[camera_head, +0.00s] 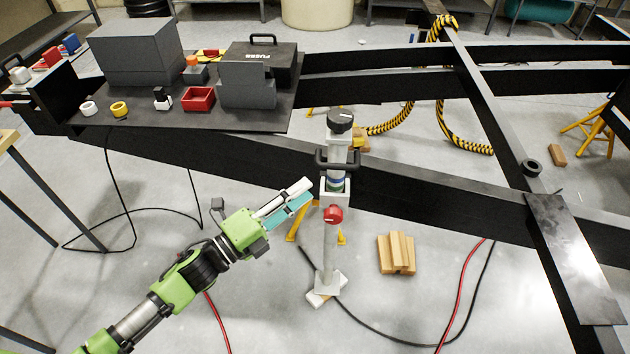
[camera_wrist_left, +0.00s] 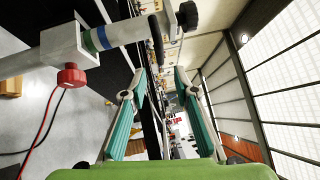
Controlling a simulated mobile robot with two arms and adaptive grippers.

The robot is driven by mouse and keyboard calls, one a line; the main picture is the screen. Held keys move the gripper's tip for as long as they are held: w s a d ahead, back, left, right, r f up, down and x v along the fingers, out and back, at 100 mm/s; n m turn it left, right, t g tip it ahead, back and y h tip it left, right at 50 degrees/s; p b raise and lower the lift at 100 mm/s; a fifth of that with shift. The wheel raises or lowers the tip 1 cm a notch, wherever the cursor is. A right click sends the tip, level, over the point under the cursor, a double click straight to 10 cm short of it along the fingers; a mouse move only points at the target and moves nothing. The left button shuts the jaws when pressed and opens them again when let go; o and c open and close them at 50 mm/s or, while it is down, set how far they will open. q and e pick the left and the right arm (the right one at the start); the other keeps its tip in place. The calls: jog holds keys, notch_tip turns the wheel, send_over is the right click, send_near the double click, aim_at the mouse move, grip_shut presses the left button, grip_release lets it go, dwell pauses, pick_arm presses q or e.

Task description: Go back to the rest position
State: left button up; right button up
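My left gripper (camera_head: 303,192) reaches in from the lower left in the head view, its fingertips close to a grey upright post (camera_head: 330,250). In the left wrist view the two teal-backed fingers of my left gripper (camera_wrist_left: 160,74) are spread, with nothing held between them. The post has a black top knob (camera_head: 341,121), a red side knob (camera_head: 333,214) and blue and green bands. In the left wrist view the post (camera_wrist_left: 62,48) lies sideways at the upper left, clear of the finger gap. I cannot tell whether a finger touches it. My right gripper is not in view.
Black chassis beams (camera_head: 420,195) cross behind the post. A dark platform (camera_head: 240,122) at upper left carries grey boxes, a black case (camera_head: 262,58) and a red tray (camera_head: 198,98). Wooden blocks (camera_head: 397,253) and cables lie on the floor. Floor in front is partly free.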

pick_arm(q)
jog(key=shift+s+a, duration=0.4)
jog(key=w+a+f+n+y, duration=0.1)
jog(key=a+f+n+y, duration=0.35)
jog(key=f, duration=0.45)
jog(key=w+a+f+n+y, duration=0.1)
jog(key=a+f+n+y, duration=0.3)
jog(key=f, duration=0.6)
jog(key=s+a+f+n+g+y, duration=0.1)
jog(key=s+a+f+n+g, duration=0.2)
jog(key=f, duration=0.5)
jog(key=s+a+f+n+y, duration=0.2)
jog(key=s+a+f+n, duration=0.1)
jog(key=s+f+n, duration=0.4)
jog(key=s+a+f+n+g+y, duration=0.2)
jog(key=s+a+f+n+g, duration=0.15)
jog(key=s+f, duration=1)
jog(key=s+d+f+n+g, duration=0.1)
jog(key=s+f+n+g, duration=0.1)
jog(key=s, duration=0.9)
jog(key=s+d+f+n+g+p, duration=0.1)
jog(key=s+f+g, duration=0.3)
jog(key=s, duration=0.8)
notch_tip(320, 180, down, 2)
jog(key=shift+d+f+n, duration=0.15)
jog(key=shift+d+n, duration=0.25)
jog(key=shift+n, duration=0.2)
